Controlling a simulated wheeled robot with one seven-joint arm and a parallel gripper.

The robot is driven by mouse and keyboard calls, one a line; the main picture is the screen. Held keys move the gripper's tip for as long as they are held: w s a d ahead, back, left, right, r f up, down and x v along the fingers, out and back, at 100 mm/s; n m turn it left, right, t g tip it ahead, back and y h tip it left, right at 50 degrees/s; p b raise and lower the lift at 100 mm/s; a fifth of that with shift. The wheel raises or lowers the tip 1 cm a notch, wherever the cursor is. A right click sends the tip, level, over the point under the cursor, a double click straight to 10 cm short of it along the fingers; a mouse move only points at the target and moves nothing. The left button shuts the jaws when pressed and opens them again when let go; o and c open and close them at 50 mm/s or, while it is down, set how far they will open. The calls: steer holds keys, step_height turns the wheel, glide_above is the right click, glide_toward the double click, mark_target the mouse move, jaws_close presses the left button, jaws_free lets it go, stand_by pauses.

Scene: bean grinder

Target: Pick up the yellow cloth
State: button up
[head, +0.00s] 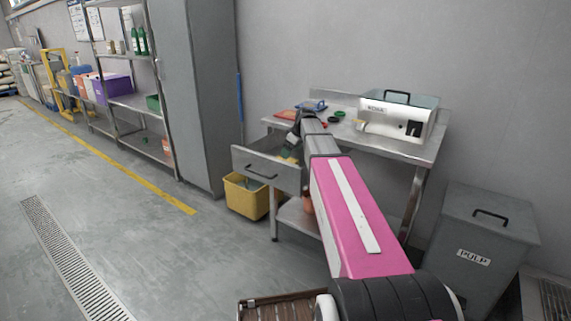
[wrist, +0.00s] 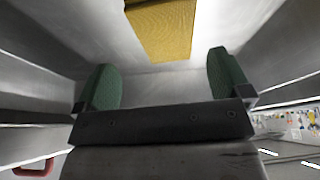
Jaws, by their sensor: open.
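The yellow cloth (wrist: 163,28) lies flat on the grey floor of the open drawer, at the top of the wrist view. In the head view a small piece of the cloth (head: 288,160) shows inside the drawer (head: 262,172), partly hidden by my arm. My gripper (wrist: 165,85) is open, with its two green-padded fingers apart and nothing between them. It is inside or just over the drawer, and the cloth lies ahead of the fingertips, apart from them. In the head view the fingers are small and mostly hidden by my arm.
The drawer walls rise close on both sides of my gripper. The steel table (head: 420,150) above bears a white grinder (head: 395,118) and small items. A yellow bin (head: 246,197) stands below the drawer, and a grey pulp bin (head: 480,245) stands at right. The floor at left is clear.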

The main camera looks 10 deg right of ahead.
steer(key=shift+s+a+x, duration=0.15)
steer(key=shift+x, duration=1.15)
steer(key=shift+s+a+x, duration=0.1)
steer(key=shift+s+x, duration=0.05)
steer(key=shift+x, duration=1.15)
steer(key=c, duration=1)
